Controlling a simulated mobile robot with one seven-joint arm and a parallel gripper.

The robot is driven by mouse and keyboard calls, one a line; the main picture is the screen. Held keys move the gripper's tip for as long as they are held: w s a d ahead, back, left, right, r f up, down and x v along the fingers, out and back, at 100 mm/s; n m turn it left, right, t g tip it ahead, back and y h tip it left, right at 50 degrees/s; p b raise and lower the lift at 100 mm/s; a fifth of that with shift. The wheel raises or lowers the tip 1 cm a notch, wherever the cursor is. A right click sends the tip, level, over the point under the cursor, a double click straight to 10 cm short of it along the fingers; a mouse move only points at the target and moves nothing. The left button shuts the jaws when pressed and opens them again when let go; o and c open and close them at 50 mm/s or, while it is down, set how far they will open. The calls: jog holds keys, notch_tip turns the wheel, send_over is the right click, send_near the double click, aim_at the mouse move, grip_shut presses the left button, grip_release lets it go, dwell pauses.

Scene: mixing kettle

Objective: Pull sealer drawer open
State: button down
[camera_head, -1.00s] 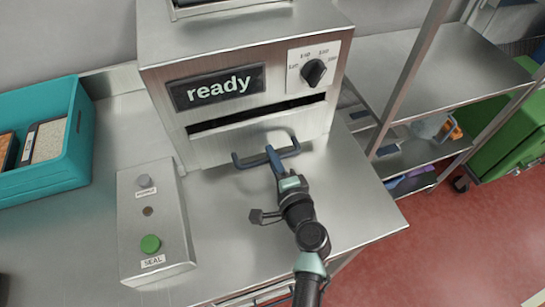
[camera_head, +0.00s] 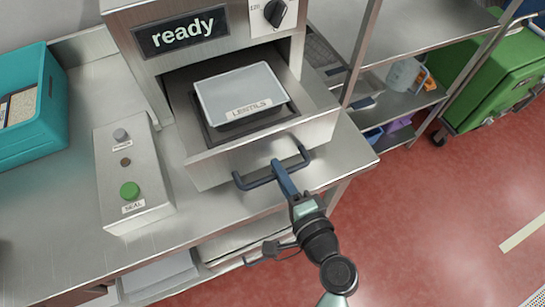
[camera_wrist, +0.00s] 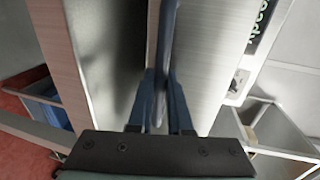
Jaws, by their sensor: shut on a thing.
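The sealer (camera_head: 118,20) is a steel machine with a "ready" display and a dial. A tray with a pale lid labelled "LENTILS" (camera_head: 240,88) sits inside the drawer. A dark blue bar handle (camera_head: 250,182) is on the drawer front. My gripper (camera_head: 282,172) is shut on this handle near its middle. In the wrist view, the fingers of my gripper (camera_wrist: 160,105) close on both sides of the handle bar (camera_wrist: 168,40).
A control box (camera_head: 122,165) with a green SEAL button stands on the bench, left of the drawer. A teal bin (camera_head: 40,130) is at the far left. Steel shelving (camera_head: 425,45) and a green bin (camera_head: 505,80) are at right. Red floor (camera_head: 430,220) is clear at front right.

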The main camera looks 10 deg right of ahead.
jog(key=shift+s+d, duration=0.15)
jog(key=shift+s, duration=0.2)
jog(key=c, duration=0.8)
grip_release()
jog(key=shift+c, duration=0.2)
jog(key=shift+s, duration=0.1)
jog(key=b+v, duration=0.2)
jog(key=v, duration=1)
jog(key=shift+s, duration=0.35)
jog(key=shift+d+r, duration=0.1)
jog(key=shift+d, duration=0.05)
